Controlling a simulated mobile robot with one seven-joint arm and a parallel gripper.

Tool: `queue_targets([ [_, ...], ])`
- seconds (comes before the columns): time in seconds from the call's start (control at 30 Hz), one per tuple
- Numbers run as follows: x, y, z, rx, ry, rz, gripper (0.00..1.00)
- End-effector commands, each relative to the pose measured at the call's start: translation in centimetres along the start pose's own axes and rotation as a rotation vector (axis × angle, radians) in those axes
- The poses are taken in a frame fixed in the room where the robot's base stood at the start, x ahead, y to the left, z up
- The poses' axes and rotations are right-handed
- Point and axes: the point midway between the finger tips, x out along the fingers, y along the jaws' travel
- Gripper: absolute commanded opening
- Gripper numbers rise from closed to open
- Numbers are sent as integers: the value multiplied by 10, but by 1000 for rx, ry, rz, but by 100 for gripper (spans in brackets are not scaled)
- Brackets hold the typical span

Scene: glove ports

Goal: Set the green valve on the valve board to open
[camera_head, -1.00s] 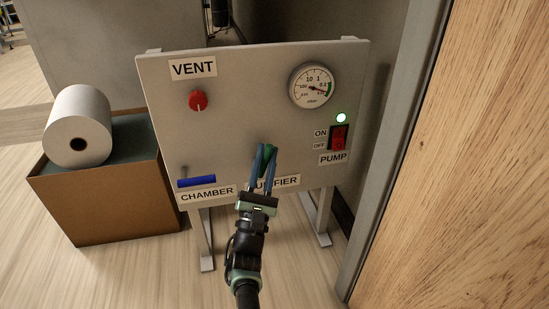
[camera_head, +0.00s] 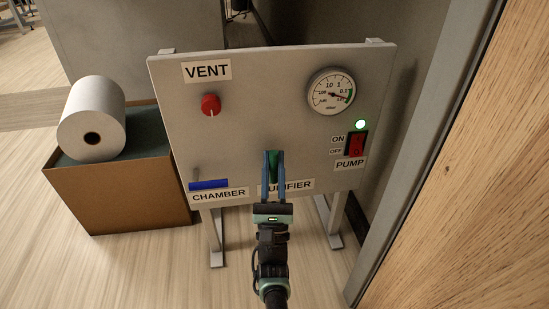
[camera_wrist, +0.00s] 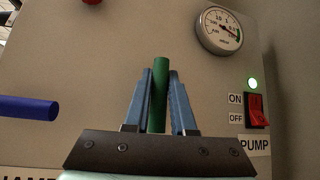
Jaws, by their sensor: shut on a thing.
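The valve board (camera_head: 262,110) is a grey upright panel in the head view. Its green valve handle (camera_head: 273,167) is at the lower middle, above the partly hidden PURIFIER label (camera_head: 298,185). The handle points close to straight up; it also shows upright in the wrist view (camera_wrist: 159,92). My gripper (camera_head: 273,154) is shut on the green handle, with one blue finger on each side. In the wrist view the fingers (camera_wrist: 160,74) flank the handle, which sticks out above their tips. The handle's lower end is hidden by my gripper.
The blue CHAMBER handle (camera_head: 208,184) lies horizontal to the left. A red VENT knob (camera_head: 210,104), a round gauge (camera_head: 331,91) and a red PUMP switch (camera_head: 356,144) with a lit green lamp (camera_head: 360,124) share the board. A wooden panel (camera_head: 470,160) closes the right side.

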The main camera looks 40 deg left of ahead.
Motion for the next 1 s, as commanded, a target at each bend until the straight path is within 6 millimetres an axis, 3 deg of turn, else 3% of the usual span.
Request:
queue_targets([
  [0.13, 0, 1, -2, -4, 7, 4, 0],
  [0.17, 0, 1, -2, -4, 8, 4, 27],
  [0.3, 0, 1, -1, -3, 6, 3, 52],
  [0.67, -3, 0, 0, -1, 3, 1, 53],
  [0.83, -26, 0, 0, -2, 7, 1, 53],
  [1.0, -65, 0, -1, -4, 8, 1, 53],
])
